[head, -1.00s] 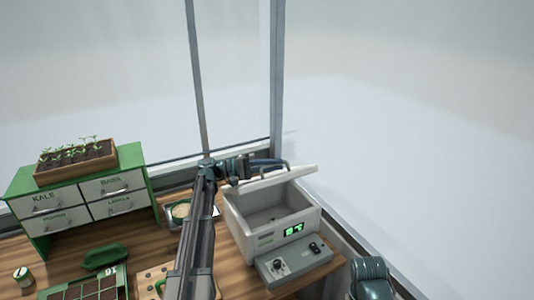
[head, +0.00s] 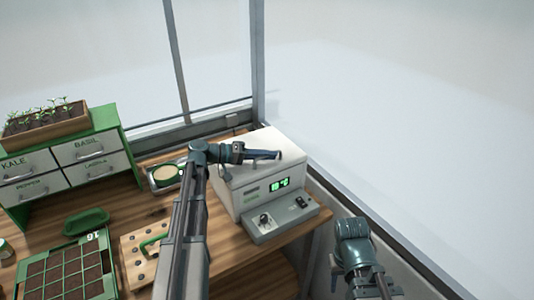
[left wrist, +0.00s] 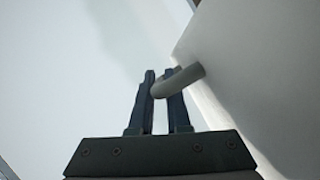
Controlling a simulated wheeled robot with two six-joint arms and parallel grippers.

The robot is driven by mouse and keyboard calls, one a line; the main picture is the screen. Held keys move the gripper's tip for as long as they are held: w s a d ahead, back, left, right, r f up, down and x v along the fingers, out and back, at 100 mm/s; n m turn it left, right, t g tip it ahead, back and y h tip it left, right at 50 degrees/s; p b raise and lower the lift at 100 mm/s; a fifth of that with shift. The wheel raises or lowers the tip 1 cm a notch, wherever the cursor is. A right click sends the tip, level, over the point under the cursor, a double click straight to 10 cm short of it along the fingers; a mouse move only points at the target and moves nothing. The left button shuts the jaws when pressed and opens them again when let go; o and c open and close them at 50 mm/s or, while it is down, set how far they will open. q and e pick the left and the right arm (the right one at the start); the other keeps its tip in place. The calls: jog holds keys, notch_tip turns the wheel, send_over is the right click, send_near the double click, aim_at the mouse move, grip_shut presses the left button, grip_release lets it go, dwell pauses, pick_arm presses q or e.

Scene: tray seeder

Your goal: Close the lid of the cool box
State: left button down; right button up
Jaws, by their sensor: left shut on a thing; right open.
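The white cool box (head: 236,199) stands at the right end of the wooden table, with a green display on its front. Its lid (head: 262,141) lies down flat over the box, and I see no gap from here. My left gripper (head: 279,155) is at the lid's front edge. In the left wrist view its two fingers (left wrist: 162,92) are shut on the grey lid handle (left wrist: 183,78), beside the white lid (left wrist: 245,60). The handle is mostly hidden in the head view. My right gripper (head: 375,292) is low at the right, away from the box, partly cut off.
A control panel (head: 279,221) with knobs sits before the box. A metal tray (head: 163,178) with a round pale thing, a pegboard (head: 134,256), a seed tray (head: 66,275) and a green drawer cabinet (head: 112,124) are to the left. Window posts rise behind.

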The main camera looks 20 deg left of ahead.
pick_arm(q)
jog(key=shift+s+d+f, duration=0.1)
jog(key=shift+s+f, duration=0.05)
jog(key=shift+f, duration=0.05)
jog(key=c, duration=1.2)
grip_release()
jog(key=shift+o, duration=0.2)
jog(key=shift+s+a+r, duration=0.1)
jog(key=shift+a+r, duration=0.05)
jog(key=shift+a, duration=0.3)
notch_tip(320, 180, up, 2)
jog(key=p, duration=0.3)
send_over(227, 169)
jog(key=shift+r, duration=0.15)
